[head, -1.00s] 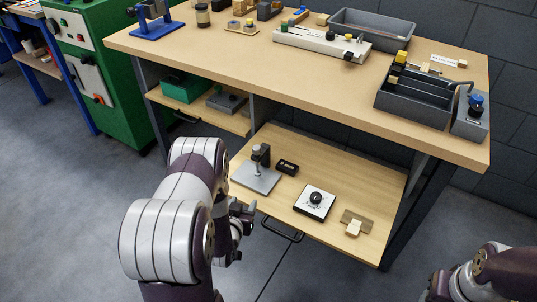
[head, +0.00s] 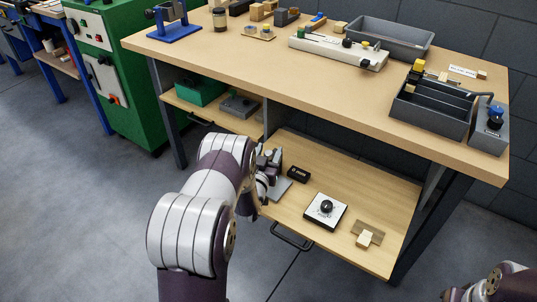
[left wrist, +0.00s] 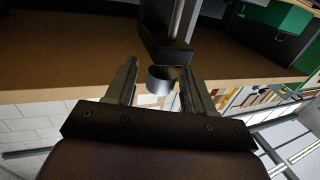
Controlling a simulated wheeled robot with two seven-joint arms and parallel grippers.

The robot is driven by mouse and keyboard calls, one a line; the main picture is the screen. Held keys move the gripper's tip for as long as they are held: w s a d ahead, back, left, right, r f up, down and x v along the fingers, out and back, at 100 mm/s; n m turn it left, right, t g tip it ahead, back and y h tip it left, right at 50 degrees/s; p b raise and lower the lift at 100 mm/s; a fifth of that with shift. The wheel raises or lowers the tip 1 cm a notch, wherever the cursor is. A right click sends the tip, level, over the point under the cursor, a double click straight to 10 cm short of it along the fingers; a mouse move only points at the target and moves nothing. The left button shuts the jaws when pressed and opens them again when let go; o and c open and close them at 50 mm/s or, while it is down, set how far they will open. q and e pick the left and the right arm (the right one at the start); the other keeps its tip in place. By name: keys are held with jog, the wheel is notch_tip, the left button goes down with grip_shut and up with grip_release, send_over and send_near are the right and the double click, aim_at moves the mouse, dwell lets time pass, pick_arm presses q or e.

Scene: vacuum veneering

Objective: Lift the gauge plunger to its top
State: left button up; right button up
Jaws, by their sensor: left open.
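The gauge stand's grey base (head: 279,189) shows on the pulled-out lower shelf in the head view; my left gripper and arm hide most of the stand. In the left wrist view the gauge's dark body (left wrist: 166,50) hangs into the picture, with a short grey cylinder, apparently the plunger (left wrist: 160,80), at its end. My left gripper (head: 270,163) is at the gauge. Its two fingers (left wrist: 157,88) are open, one on each side of the cylinder, with gaps visible. My right gripper (head: 455,294) is at the bottom right edge, partly cut off, far from the gauge.
A small black block (head: 298,174), a white plate with a black knob (head: 326,210) and wooden pieces (head: 367,236) lie on the lower shelf (head: 360,190). The tabletop (head: 290,75) overhangs behind, bearing a grey tray (head: 385,42) and a divided box (head: 430,118).

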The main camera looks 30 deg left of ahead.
pick_arm(q)
grip_shut()
notch_tip(320, 180, up, 2)
jog(key=shift+r+p, duration=0.15)
jog(key=shift+p, duration=0.65)
grip_release()
jog(key=p+v, duration=0.1)
jog(key=v, duration=1.1)
jog(key=shift+s+d, duration=0.15)
jog(key=shift+s, duration=0.2)
